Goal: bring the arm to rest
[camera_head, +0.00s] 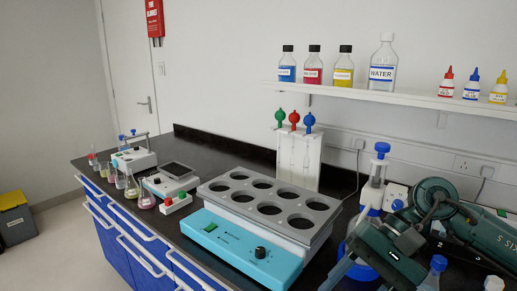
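My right arm (435,202), dark green, reaches in from the right edge over the right part of the black bench. The end of my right gripper (345,272) points down and left, close to the right side of the turquoise heating bath (245,245). Its fingertips run toward the bottom edge of the picture, so I cannot tell whether it is open or shut, and no held object can be made out. My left arm and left gripper are not in view.
A blue-and-white dispenser bottle (377,175) stands close behind my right arm. Several small flasks (131,187) and instruments (170,180) stand at the bench's left. A pipette stand (298,160) is behind the bath. A shelf (400,98) with bottles hangs above.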

